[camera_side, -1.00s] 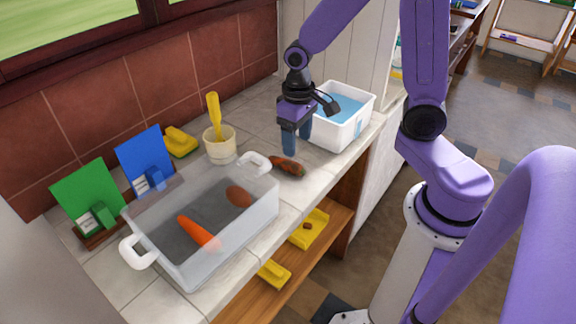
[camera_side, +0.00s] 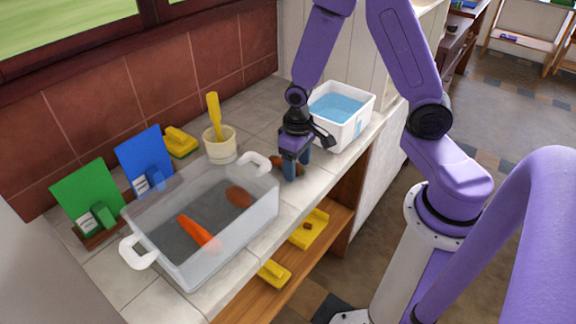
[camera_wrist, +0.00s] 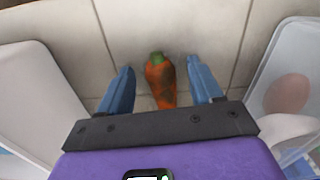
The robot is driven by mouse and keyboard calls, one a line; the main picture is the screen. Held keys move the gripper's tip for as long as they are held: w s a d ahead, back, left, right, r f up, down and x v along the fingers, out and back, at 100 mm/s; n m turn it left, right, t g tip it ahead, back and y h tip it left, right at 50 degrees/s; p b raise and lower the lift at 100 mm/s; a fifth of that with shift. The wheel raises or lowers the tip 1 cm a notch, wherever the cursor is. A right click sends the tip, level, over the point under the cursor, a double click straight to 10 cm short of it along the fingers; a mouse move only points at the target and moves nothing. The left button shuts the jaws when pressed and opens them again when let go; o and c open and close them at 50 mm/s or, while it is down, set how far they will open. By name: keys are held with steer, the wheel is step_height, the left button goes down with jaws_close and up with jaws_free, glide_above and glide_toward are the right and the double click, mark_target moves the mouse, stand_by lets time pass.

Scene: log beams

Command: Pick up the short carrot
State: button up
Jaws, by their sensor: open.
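The short carrot (camera_wrist: 160,80) lies on the tiled counter. It is orange with dark dirty patches and a green top. In the wrist view it sits between the two blue fingers of my gripper (camera_wrist: 160,88), with a gap on each side. In the side view my gripper (camera_side: 296,168) is low over the counter and hides most of this carrot (camera_side: 276,163). The jaws are open and do not touch the carrot in the wrist view. A longer, clean orange carrot (camera_side: 198,232) lies in the clear bin.
The clear bin (camera_side: 262,215) with white handles also holds a brown potato-like item (camera_side: 238,196). A white tub (camera_side: 352,130) with blue contents stands behind my gripper. A cream pot (camera_side: 220,152) with a yellow-handled tool and a yellow brush (camera_side: 181,142) stand near the wall.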

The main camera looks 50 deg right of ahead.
steer(key=c, duration=1.1)
steer(key=shift+c, duration=0.2)
